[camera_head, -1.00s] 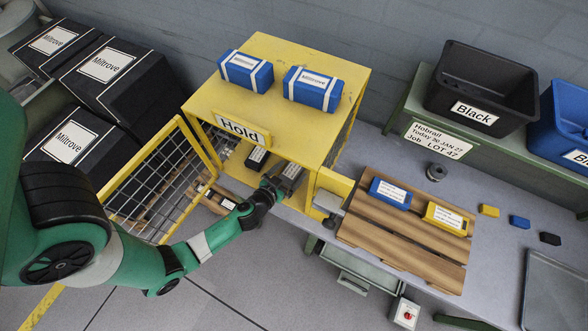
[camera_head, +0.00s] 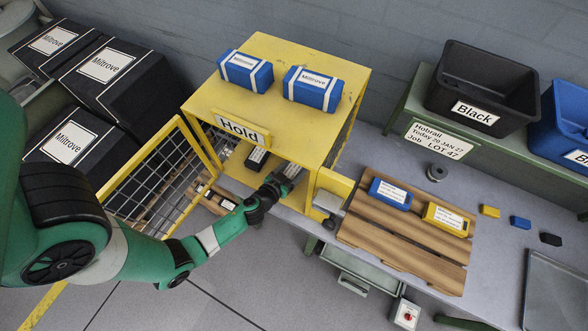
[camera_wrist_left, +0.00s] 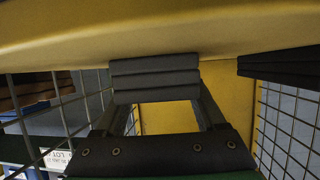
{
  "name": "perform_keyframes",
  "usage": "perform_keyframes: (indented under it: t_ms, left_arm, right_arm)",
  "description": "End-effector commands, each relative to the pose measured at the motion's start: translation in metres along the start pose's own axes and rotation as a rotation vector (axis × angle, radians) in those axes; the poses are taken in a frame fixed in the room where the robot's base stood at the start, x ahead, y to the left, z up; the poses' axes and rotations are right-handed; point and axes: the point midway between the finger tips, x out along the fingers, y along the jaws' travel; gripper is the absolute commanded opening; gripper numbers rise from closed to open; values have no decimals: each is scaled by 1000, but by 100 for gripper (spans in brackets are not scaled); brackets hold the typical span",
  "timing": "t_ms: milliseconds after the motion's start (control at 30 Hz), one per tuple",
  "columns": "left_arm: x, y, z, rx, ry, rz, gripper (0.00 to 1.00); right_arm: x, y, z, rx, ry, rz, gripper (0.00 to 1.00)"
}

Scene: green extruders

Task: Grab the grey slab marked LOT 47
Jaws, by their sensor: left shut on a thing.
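My left gripper (camera_head: 279,182) is at the open front of the yellow hold cage (camera_head: 225,98), under its top. It is shut on a grey slab (camera_head: 291,171), which sticks out past the fingertips into the cage. Any marking on this slab cannot be read here. In the left wrist view a dark ribbed block (camera_wrist_left: 155,80) spans the two fingers, close under the yellow roof. A black block with a white label (camera_head: 257,158) lies inside the cage, left of the gripper; its text is too small to read. My right gripper is not in view.
The mesh door (camera_head: 150,187) stands open at the left. A wooden pallet (camera_head: 384,237) to the right bears a blue block (camera_head: 390,193) and a yellow block (camera_head: 447,219). A sign (camera_head: 437,140) reads Job LOT 47. Two blue Miltrove boxes (camera_head: 312,88) sit on the cage.

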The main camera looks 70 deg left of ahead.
Motion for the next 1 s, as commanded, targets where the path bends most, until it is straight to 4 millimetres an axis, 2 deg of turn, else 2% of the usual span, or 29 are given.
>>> perform_keyframes:
  t_ms: [167,267,533,700,1000]
  left_arm:
    - [0,0,-2,0,2,1,0]
    - [-4,0,-10,-1,2,1,0]
    - [-27,0,-68,-2,3,0,0]
    - [-37,0,-91,-1,3,1,0]
    - [-38,0,-93,1,1,0,0]
  right_arm:
    - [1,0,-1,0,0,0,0]
    - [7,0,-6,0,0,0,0]
    - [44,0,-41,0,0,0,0]
    - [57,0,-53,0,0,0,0]
    - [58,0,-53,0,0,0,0]
